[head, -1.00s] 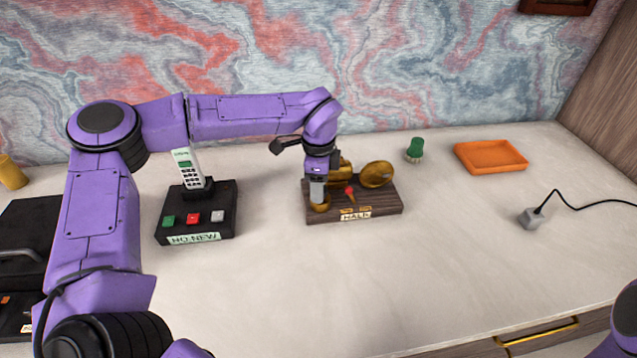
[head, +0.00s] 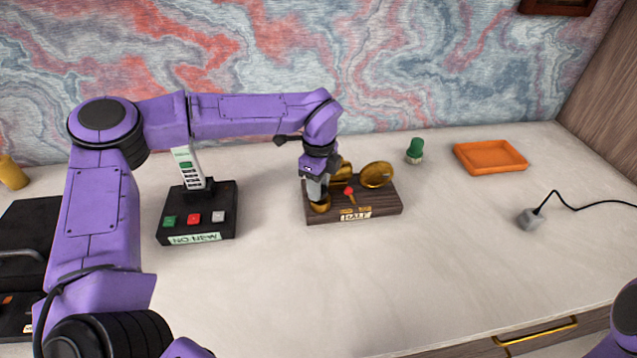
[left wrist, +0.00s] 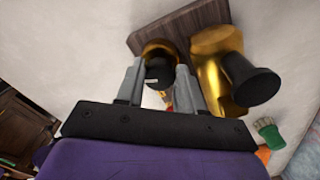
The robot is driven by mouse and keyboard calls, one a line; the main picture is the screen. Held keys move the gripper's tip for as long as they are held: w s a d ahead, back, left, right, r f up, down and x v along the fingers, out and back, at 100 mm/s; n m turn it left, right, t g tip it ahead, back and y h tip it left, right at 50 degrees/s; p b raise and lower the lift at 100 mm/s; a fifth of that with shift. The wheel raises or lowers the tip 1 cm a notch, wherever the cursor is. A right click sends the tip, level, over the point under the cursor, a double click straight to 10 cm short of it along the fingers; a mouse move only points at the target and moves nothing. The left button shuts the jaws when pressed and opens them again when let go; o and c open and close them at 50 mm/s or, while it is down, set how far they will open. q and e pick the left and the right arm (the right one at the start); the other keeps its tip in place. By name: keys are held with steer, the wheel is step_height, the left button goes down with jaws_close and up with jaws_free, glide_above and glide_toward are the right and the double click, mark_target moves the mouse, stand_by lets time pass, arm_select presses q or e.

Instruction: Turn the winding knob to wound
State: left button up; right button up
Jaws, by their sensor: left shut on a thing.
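The winding knob (head: 320,206) is a gold round piece at the front left of a dark wooden base (head: 385,210). The base carries a label (head: 356,216) that reads HALF, a red-tipped pointer (head: 349,191) and larger gold parts (head: 377,174). My left gripper (head: 318,197) reaches down from above and is shut on the knob. In the left wrist view the knob (left wrist: 157,50) shows between the two grey fingers (left wrist: 160,80), which partly cover it. My right gripper is out of view; only a bit of my right arm shows at the lower right.
A green-topped brush (head: 415,150), an orange tray (head: 490,156) and a grey plug with a cable (head: 529,219) lie to the right. The front middle of the desk is clear.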

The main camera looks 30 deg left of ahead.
arm_select(q)
steer(key=m+p, duration=0.1)
steer(key=m, duration=0.4)
steer(key=shift+w+r+m+p, duration=0.15)
steer(key=shift+m+p, duration=0.15)
steer(key=shift+p, duration=0.05)
steer(key=m+p, duration=0.2)
steer(key=m, duration=0.3)
steer(key=shift+w+d, duration=0.1)
steer(key=m+p, duration=0.3)
steer(key=m, duration=0.3)
steer(key=shift+d, duration=0.1)
steer(key=m+p, duration=0.3)
steer(key=m, duration=0.2)
steer(key=shift+d, duration=0.1)
steer(key=m+p, duration=0.2)
steer(key=m, duration=0.3)
steer(key=shift+d+m, duration=0.1)
steer(key=shift+m, duration=0.3)
steer(key=m+p, duration=0.2)
steer(key=m, duration=0.3)
steer(key=shift+p, duration=0.35)
steer(key=m+p, duration=0.1)
steer(key=m, duration=0.4)
steer(key=shift+s+m+p, duration=0.2)
steer(key=shift+m+p, duration=0.2)
steer(key=m+p, duration=0.1)
steer(key=m, duration=0.4)
steer(key=shift+s, duration=0.1)
steer(key=shift+m, duration=0.4)
